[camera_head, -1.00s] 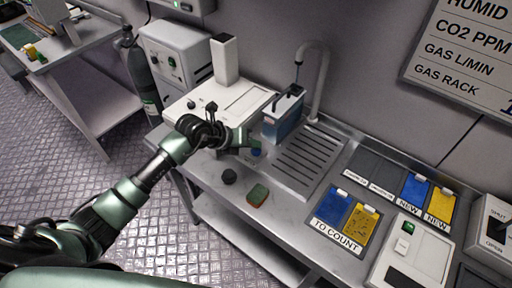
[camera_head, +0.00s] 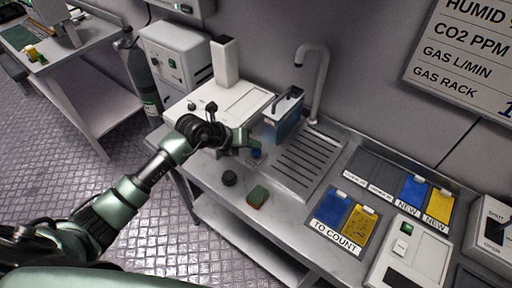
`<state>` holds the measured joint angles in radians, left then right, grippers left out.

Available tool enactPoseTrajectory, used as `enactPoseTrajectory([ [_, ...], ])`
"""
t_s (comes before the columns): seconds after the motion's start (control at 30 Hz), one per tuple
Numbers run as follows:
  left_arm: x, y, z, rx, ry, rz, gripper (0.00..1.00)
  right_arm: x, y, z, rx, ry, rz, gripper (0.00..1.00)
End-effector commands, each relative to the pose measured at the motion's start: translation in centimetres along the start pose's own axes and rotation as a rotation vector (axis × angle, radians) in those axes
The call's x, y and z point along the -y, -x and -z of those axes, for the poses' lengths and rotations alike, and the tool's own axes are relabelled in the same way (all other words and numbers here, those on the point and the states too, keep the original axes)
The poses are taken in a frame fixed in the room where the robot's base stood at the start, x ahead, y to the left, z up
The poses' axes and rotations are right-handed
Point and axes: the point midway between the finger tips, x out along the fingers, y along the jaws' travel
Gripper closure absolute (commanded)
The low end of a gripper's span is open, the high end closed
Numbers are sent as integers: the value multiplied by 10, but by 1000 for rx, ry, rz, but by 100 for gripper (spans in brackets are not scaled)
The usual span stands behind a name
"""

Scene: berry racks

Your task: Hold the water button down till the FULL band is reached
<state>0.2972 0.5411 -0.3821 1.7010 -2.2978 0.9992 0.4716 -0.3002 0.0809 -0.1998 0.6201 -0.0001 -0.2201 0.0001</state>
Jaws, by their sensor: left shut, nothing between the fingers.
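The blue water button (camera_head: 256,153) shows at the front left of the drain grille, just below my left gripper's fingertips. My left gripper (camera_head: 250,138) is shut and empty, its fingers at or just above the button; I cannot tell whether they press it. A clear blue-tinted container (camera_head: 283,119) with a dark handle stands behind the gripper, under the curved grey tap (camera_head: 316,75). A FULL band cannot be made out on it. My right gripper is not in view.
A drain grille (camera_head: 300,165) lies right of the gripper. A black knob-like disc (camera_head: 229,178) and a green-brown sponge (camera_head: 258,197) lie in front. A white machine (camera_head: 240,100) stands behind left. Blue and yellow cards (camera_head: 360,225) lie at the right.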

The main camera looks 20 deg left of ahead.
Motion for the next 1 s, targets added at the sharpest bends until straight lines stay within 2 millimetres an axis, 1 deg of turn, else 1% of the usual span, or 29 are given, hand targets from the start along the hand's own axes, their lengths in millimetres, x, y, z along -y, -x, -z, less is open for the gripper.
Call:
enactPoseTrajectory([
  [0.03,3,5,-4,1,-1,0,100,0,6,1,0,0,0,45],
  [0.1,5,7,-6,1,0,0,100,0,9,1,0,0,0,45],
  [0.47,6,8,-6,3,-1,1,100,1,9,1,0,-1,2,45],
  [0.57,7,10,-8,3,-1,1,100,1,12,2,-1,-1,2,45],
  [1.0,29,40,-30,3,-2,1,100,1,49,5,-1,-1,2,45],
])
